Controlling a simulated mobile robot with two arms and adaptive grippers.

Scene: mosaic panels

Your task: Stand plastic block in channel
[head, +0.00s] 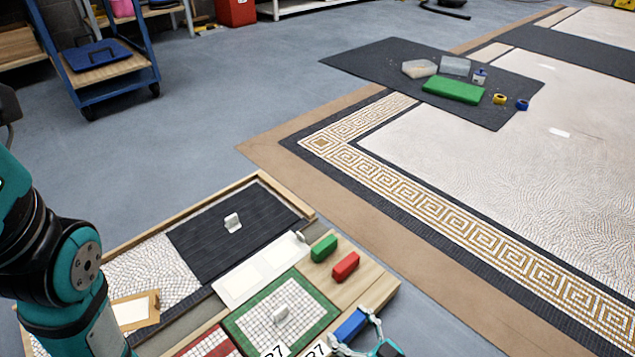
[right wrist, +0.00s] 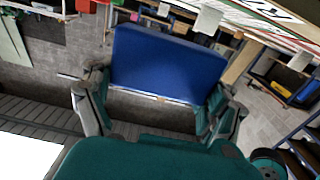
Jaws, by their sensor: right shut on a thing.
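A blue plastic block (head: 350,325) is between the fingers of my right gripper (head: 358,332), at the near right edge of the work board. In the right wrist view, the blue block (right wrist: 168,62) fills the space between the fingers of the right gripper (right wrist: 155,100), which is shut on it. I cannot tell whether the block touches the board. A green block (head: 324,248) and a red block (head: 345,265) lie on the bare wood. A narrow grey channel (head: 190,319) runs between the board's panels. My left arm enters at left; its gripper is out of frame.
A dark ribbed panel (head: 200,262) and a green-bordered mosaic panel (head: 245,325) each carry a small white handle. White number cards (head: 316,349) stand near the right gripper. Open floor and a large mosaic lie beyond.

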